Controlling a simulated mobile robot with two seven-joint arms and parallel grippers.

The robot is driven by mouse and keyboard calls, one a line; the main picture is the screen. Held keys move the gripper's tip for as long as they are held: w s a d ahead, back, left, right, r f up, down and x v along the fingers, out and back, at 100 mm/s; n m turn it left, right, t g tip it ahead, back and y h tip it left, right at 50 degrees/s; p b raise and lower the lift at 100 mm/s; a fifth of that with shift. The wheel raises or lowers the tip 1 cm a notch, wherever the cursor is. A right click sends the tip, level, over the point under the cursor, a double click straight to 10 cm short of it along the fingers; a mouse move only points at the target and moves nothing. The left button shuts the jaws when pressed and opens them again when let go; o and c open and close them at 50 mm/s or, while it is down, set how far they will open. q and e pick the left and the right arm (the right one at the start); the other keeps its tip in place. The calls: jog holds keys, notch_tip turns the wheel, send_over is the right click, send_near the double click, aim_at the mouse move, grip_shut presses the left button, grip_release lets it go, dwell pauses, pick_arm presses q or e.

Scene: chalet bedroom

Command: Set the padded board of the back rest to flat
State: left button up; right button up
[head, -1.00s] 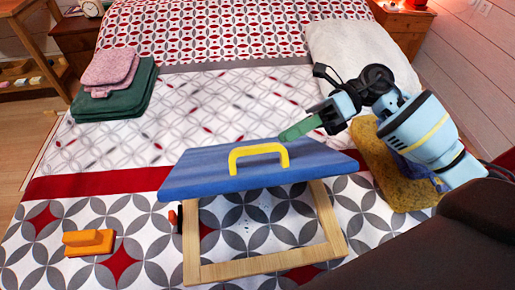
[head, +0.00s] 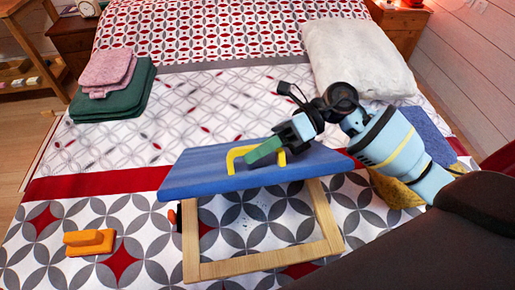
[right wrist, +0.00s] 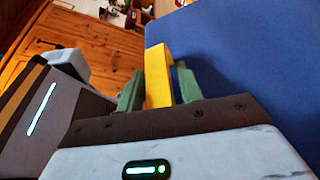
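The blue padded board (head: 210,178) of the back rest is tilted up over its wooden base frame (head: 262,264), which lies on the bed. A yellow handle (head: 234,155) arches from the board's face. My right gripper (head: 265,150) is at the handle, its green finger overlapping the bar in the head view. In the right wrist view, the handle (right wrist: 158,78) stands between the two fingers of my right gripper (right wrist: 160,88), with a small gap on the right. The blue board (right wrist: 250,60) fills that view's right side. The board's rear support is hidden. My left gripper is out of view.
An orange block-like object (head: 89,242) lies left of the frame. Folded green and pink towels (head: 112,88) lie at the far left, and a white pillow (head: 353,55) at the far right. A yellow and blue cloth (head: 430,135) lies beneath my right arm.

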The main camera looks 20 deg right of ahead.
grip_shut()
